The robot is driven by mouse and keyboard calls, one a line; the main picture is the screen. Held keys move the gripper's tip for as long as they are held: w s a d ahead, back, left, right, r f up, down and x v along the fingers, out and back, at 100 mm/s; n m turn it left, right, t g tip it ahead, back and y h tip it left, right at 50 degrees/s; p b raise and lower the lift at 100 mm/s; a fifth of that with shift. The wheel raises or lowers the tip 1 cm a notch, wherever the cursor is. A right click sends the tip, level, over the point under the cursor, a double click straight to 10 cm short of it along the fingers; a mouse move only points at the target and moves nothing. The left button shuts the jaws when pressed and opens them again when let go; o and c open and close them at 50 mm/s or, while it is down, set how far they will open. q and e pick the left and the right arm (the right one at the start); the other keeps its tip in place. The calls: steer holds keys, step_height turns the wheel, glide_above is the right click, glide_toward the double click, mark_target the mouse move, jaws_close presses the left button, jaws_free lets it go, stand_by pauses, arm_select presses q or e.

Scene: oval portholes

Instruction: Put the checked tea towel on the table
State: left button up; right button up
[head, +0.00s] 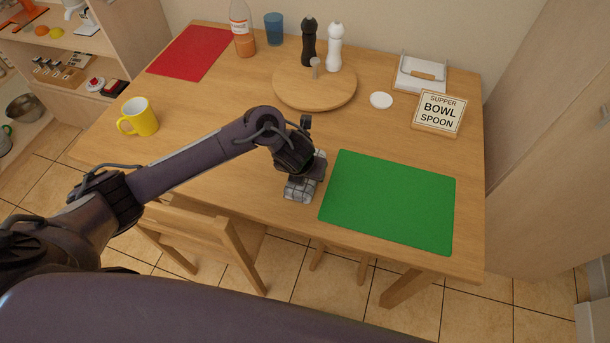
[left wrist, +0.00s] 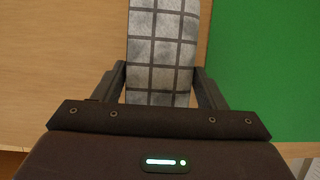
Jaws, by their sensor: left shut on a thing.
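The checked tea towel (head: 299,190) is a grey-white folded cloth with dark grid lines. It is at the front part of the wooden table (head: 235,180), just left of the green mat. My left gripper (head: 307,178) is shut on the towel from above. In the left wrist view the towel (left wrist: 161,50) runs between the two fingers of my left gripper (left wrist: 161,88), with wood to its left and green to its right. I cannot tell whether the towel's underside touches the table. My right gripper is not in view.
A green mat (head: 390,200) lies right of the towel. A yellow mug (head: 139,117), a round board (head: 314,88), a white disc (head: 381,100) and a sign (head: 438,113) stand on the table. A red mat (head: 190,52) lies at the back left. A chair (head: 205,228) is at the front.

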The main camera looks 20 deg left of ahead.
arm_select(q)
steer(key=shift+f, duration=0.9)
steer(key=o, duration=0.8)
steer(key=shift+r, duration=0.1)
steer(key=shift+o, duration=0.4)
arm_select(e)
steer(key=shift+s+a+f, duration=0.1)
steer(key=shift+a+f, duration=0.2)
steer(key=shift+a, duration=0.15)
